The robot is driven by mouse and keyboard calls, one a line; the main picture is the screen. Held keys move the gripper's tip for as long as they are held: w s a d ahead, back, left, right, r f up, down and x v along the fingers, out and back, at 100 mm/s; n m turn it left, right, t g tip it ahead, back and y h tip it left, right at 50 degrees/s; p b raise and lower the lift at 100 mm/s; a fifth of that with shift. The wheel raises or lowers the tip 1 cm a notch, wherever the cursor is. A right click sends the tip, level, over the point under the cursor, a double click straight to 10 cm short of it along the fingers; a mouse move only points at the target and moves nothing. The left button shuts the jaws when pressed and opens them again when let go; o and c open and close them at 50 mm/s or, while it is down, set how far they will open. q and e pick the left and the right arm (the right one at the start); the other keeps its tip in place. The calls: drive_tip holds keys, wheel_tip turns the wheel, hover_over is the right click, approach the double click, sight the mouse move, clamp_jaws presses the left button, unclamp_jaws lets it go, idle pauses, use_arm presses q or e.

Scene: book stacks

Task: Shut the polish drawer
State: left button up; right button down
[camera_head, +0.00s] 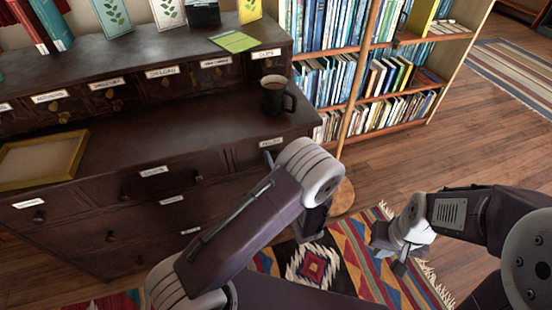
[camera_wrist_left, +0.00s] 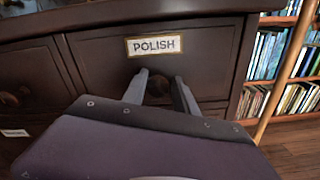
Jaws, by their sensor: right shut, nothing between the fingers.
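The polish drawer (camera_wrist_left: 105,61) is a dark wooden front with a POLISH label (camera_wrist_left: 154,45) in the left wrist view. It sits at the right end of the cabinet row, and its label also shows in the head view (camera_head: 271,143). Its front looks flush or nearly flush; I cannot tell exactly. My left gripper (camera_wrist_left: 160,75) has its two grey fingers apart, one on each side of the dark knob (camera_wrist_left: 158,88). Contact with the knob is unclear. In the head view my arm mostly hides this gripper. My right gripper (camera_head: 398,268) is shut and empty above the rug.
A dark mug (camera_head: 277,98) stands on the cabinet top (camera_head: 200,119) above the drawer. A yellow-framed tray (camera_head: 75,157) lies at left. A wooden pole (camera_head: 354,95) and a bookshelf (camera_head: 407,83) stand to the right. A patterned rug (camera_head: 355,250) covers the floor.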

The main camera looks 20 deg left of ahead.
use_arm(q)
drive_tip(key=shift+s+a+r, duration=0.1)
drive_tip(key=shift+r, duration=0.1)
drive_tip(key=shift+s, duration=0.3)
drive_tip(key=p+v, duration=0.2)
drive_tip(key=v, duration=0.6)
drive_tip(key=shift+d+f+p, duration=0.2)
drive_tip(key=shift+d+p, duration=0.2)
drive_tip(key=shift+d, duration=0.05)
